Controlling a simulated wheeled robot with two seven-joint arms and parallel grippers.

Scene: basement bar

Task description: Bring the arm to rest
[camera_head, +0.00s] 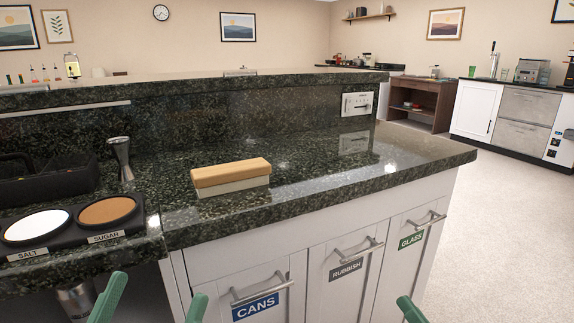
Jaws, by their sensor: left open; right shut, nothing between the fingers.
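My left gripper (157,288) shows at the bottom left as two green fingers standing apart, open and with nothing between them. It is low in front of the counter, near the cabinet fronts. My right gripper (410,309) shows at the bottom edge, right of centre, as a green tip. It is shut and empty, in front of the cabinet doors. Neither gripper is seen touching anything. Most of both arms is out of view.
A wood-topped block (231,177) lies on the dark stone counter (330,180). A salt and sugar holder (75,222) and a steel tamper-like tool (121,158) are at left. Handles stick out from the CANS, RUBBISH and GLASS doors (340,272). Open floor (510,235) lies to the right.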

